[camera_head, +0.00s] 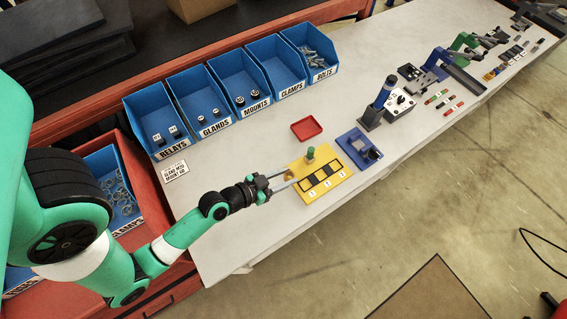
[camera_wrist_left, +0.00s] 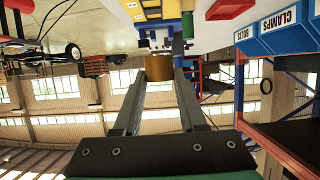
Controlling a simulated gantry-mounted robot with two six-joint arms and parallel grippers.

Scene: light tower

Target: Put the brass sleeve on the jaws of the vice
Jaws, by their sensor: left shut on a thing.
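My left gripper (camera_head: 291,180) is shut on the brass sleeve (camera_wrist_left: 158,68), which shows as a tan ring between the fingertips in the left wrist view. In the head view the gripper is at the left edge of the yellow fixture (camera_head: 337,180), and the sleeve is hard to make out there. A blue base with a dark block (camera_head: 358,147), which looks like the vice, stands just beyond the fixture to the right. The sleeve is apart from it. The state of its jaws is too small to tell. My right gripper is not in view.
A green-topped peg (camera_head: 310,154) stands at the fixture's back edge. A red tray (camera_head: 307,129) lies behind. Several labelled blue bins (camera_head: 240,83) line the back of the bench. A dark blue upright tool (camera_head: 379,103) stands farther right.

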